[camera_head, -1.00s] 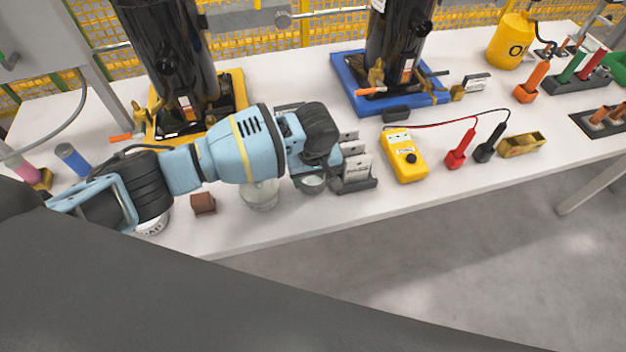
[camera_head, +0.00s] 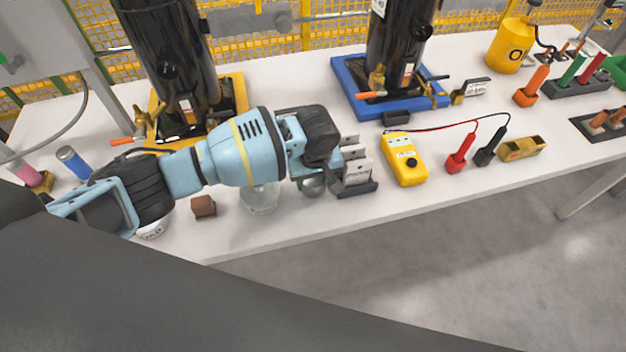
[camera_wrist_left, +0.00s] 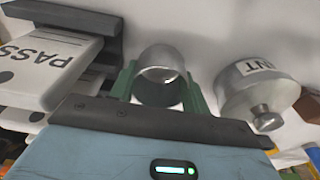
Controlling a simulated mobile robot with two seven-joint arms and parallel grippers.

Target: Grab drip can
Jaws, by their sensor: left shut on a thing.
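The drip can appears to be the small, shiny metal can (camera_wrist_left: 162,58) between my left gripper's green fingers (camera_wrist_left: 160,88) in the left wrist view. The fingers are shut on its sides, and its round open end shows. In the head view, my left gripper (camera_head: 312,183) reaches down over the front part of the table, with the drip can partly hidden under the wrist. It is close to the left side of the rack of white cards. I cannot tell whether the can touches the table. My right gripper is not in view.
A dark rack with white PASS cards (camera_head: 358,172) stands just right of the gripper. A labelled metal container (camera_wrist_left: 257,86) stands close on the other side. A brown block (camera_head: 203,206) and a yellow meter (camera_head: 405,160) are nearby. The table's front edge is close.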

